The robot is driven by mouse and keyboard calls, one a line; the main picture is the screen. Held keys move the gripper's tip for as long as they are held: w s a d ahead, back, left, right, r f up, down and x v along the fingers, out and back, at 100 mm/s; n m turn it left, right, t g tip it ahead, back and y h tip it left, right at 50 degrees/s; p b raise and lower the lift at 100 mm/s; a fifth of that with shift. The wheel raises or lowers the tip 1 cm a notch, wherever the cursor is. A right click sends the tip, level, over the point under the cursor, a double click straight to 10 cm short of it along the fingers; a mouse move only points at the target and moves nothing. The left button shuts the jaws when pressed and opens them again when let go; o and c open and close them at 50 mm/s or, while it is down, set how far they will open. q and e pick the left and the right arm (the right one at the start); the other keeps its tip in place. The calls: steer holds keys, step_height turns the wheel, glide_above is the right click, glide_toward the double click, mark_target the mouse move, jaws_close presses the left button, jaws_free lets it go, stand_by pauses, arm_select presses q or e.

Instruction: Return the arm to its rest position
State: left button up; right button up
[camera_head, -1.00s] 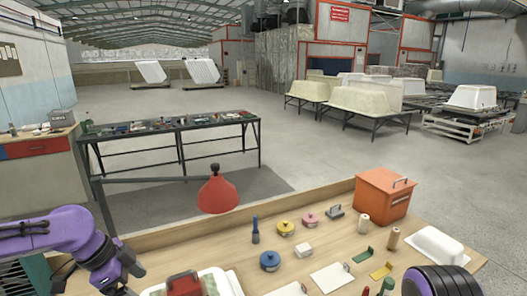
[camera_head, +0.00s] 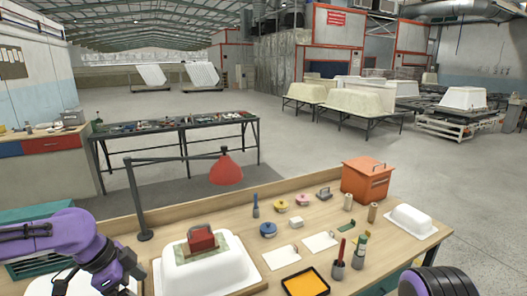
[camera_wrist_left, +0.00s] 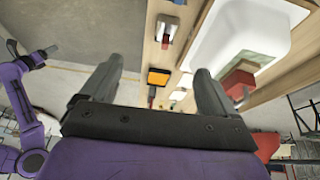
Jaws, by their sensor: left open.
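My left arm (camera_head: 60,240), purple, comes in at the lower left of the head view, bent, its far end dropping out at the bottom edge. My left gripper (camera_wrist_left: 157,85) shows in the left wrist view with its two dark fingers wide apart and nothing between them. It is clear of the white tub shell (camera_wrist_left: 240,35), which lies beyond the right finger.
Open floor (camera_head: 300,130) lies behind.

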arm_select(q)
steer(key=s+d+f+n+b, duration=0.2)
steer(key=s+f+n+b, duration=0.15)
steer(key=f, duration=0.75)
steer(key=s+d+f+n+b, duration=0.2)
steer(key=d+f+n, duration=0.15)
steer(key=f, duration=0.65)
steer(key=s+d+f+n+b, duration=0.1)
steer(key=s+f+n+b, duration=0.25)
steer(key=f, duration=0.75)
steer(key=s+a+f+n+y+b, duration=0.2)
steer(key=s+a+f+n+y, duration=0.1)
steer(key=s+f, duration=0.4)
steer(key=s+a+f+n+t+y+b, duration=0.1)
steer(key=s+a+f+n+y+b, duration=0.2)
steer(key=s+f, duration=0.4)
steer(key=s+a+n+y, duration=0.1)
steer(key=s+a+n, duration=0.1)
steer(key=s, duration=0.1)
steer(key=shift+f+n, duration=0.3)
steer(key=shift+n, duration=0.05)
